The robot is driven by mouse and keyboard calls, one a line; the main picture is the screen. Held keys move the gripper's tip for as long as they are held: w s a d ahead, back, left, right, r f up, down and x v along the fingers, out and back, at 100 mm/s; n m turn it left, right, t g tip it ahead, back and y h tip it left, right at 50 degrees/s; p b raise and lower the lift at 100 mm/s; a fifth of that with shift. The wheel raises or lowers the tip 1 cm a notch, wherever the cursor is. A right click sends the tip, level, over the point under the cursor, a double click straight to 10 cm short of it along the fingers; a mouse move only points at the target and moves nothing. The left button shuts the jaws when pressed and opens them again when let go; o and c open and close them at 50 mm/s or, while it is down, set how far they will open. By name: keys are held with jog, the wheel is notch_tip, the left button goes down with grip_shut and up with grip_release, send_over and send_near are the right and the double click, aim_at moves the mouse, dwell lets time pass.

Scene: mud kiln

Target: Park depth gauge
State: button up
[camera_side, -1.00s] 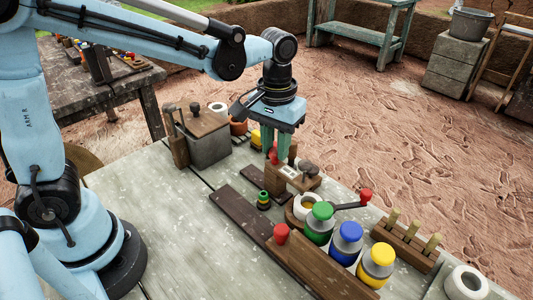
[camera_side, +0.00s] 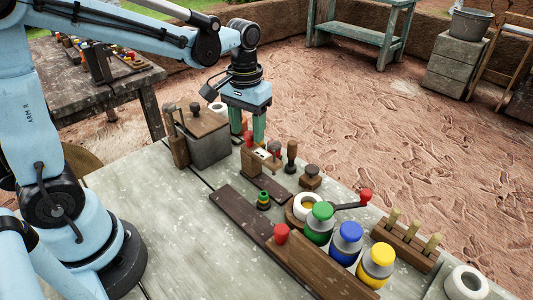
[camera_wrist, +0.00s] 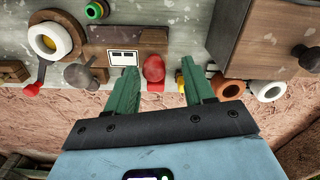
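The depth gauge, as far as I can tell, is the small wooden piece (camera_side: 250,162) with a white two-window panel and red parts. It is near the middle back of the table, in front of the grey box. In the wrist view its white panel (camera_wrist: 123,57) shows beside the left finger, and a red knob (camera_wrist: 153,68) shows between the fingers. A dark plank (camera_side: 270,187) lies just in front.
A grey box with a wooden lid (camera_side: 208,145) stands close on the left. A wooden-handled tool (camera_side: 291,156) and a stamp (camera_side: 311,176) stand on the right. Green, blue and yellow jars (camera_side: 346,243) fill the front right. The left front of the table is clear.

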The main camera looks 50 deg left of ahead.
jog(key=shift+d, duration=0.1)
notch_tip(320, 180, up, 12)
dwell(0.8)
jog(key=shift+s, duration=0.1)
jog(key=s+f+m+t, duration=0.2)
jog(key=s+f+t, duration=0.5)
jog(key=f, duration=0.2)
jog(key=shift+s+d+m, duration=0.15)
jog(key=shift+s+m, duration=0.1)
jog(key=shift+m, duration=0.05)
